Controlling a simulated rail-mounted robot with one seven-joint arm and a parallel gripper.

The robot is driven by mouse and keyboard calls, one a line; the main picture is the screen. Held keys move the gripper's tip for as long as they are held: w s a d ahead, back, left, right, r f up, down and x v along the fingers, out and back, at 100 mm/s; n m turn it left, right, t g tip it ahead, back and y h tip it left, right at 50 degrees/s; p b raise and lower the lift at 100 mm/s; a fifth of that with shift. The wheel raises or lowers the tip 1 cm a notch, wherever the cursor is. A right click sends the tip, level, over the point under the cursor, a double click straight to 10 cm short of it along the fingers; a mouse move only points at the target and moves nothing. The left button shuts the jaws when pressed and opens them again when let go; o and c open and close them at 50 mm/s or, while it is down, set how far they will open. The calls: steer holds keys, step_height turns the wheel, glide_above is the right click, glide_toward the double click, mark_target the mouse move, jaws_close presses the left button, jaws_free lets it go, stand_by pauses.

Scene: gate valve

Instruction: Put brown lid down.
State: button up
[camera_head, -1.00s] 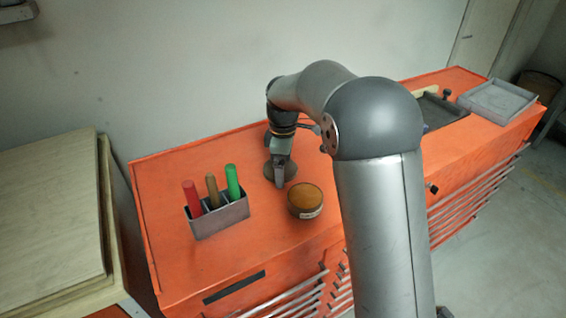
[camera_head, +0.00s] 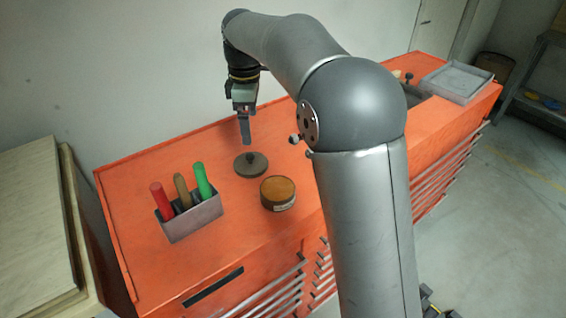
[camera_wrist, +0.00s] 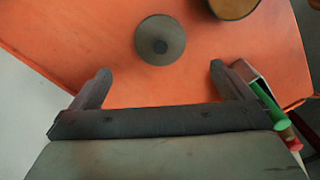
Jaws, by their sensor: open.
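The brown lid (camera_head: 251,165) is a dark round disc with a small knob on top. It lies flat on the orange cabinet top (camera_head: 130,178), behind and left of a round container (camera_head: 278,194) with an orange-brown top. In the wrist view the lid (camera_wrist: 160,40) lies beyond my fingers with its knob facing the camera. My gripper (camera_head: 246,140) is above the lid, apart from it and empty. The wrist view shows the two fingers of my gripper (camera_wrist: 160,78) spread wide with nothing between them.
A grey holder (camera_head: 192,222) with red, brown and green handles stands left of the lid. A grey tray (camera_head: 457,80) sits at the far right of the cabinet top. The wall is close behind.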

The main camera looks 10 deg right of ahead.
steer(key=s+d+f+m, duration=0.3)
steer(key=s+d+m, duration=0.7)
steer(key=s, duration=0.6)
steer(key=s+d+f+m, duration=0.2)
steer(key=s+f+m, duration=0.1)
steer(key=s, duration=0.4)
steer(key=s+d+f+m, duration=0.3)
steer(key=s+f, duration=0.2)
steer(key=s, duration=0.3)
steer(key=shift+s+d+t, duration=0.2)
steer(key=shift+s+t, duration=0.1)
